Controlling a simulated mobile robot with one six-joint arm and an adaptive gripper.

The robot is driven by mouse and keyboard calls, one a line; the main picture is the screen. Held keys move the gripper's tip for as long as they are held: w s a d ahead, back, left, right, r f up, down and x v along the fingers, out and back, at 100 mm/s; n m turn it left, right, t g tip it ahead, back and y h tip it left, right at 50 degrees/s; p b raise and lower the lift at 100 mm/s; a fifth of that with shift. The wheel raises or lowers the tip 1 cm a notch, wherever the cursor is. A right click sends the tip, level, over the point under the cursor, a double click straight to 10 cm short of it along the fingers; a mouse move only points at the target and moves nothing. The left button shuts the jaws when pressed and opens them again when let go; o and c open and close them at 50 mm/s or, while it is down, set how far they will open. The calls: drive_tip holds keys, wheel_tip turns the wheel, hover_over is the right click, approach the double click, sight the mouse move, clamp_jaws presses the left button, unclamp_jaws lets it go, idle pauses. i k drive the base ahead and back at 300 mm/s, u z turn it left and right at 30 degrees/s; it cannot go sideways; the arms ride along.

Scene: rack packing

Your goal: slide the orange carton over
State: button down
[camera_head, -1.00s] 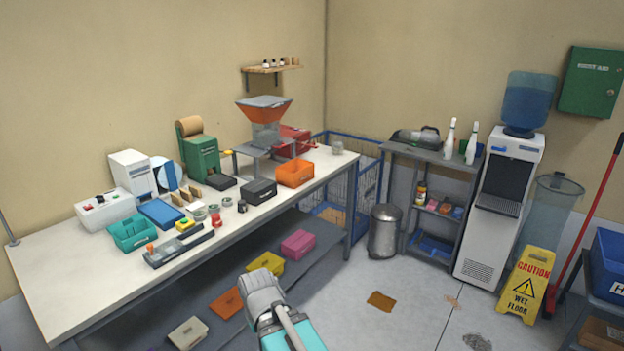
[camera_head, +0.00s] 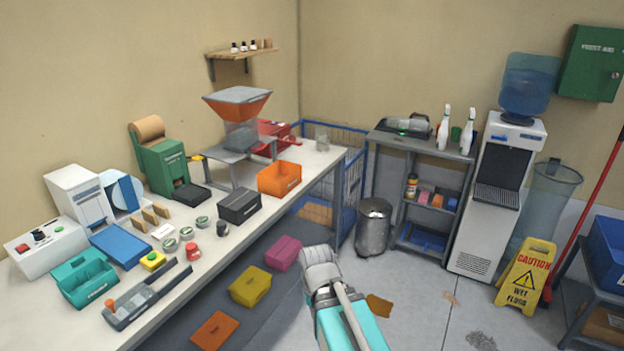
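A small orange carton (camera_head: 437,201) stands on the middle shelf of the grey rack (camera_head: 400,221), in a row with a pink carton (camera_head: 424,196) and a purple one (camera_head: 450,204). It is small in the view, and its faces are hard to make out. Part of my arm, teal with a grey end, rises from the bottom middle, well short of the rack. No gripper fingers show, so I cannot see my gripper.
An orange bin (camera_head: 280,178) sits on the long workbench (camera_head: 330,158) at left. A metal trash can (camera_head: 373,228) stands left of the rack, a water cooler (camera_head: 490,215) right of it. A yellow wet-floor sign (camera_head: 525,278) stands farther right. Floor before the rack is mostly clear.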

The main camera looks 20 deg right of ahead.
sight(280, 178)
drive_tip(key=u, duration=0.1)
drive_tip(key=i, duration=1.35)
drive_tip(key=u, duration=0.7)
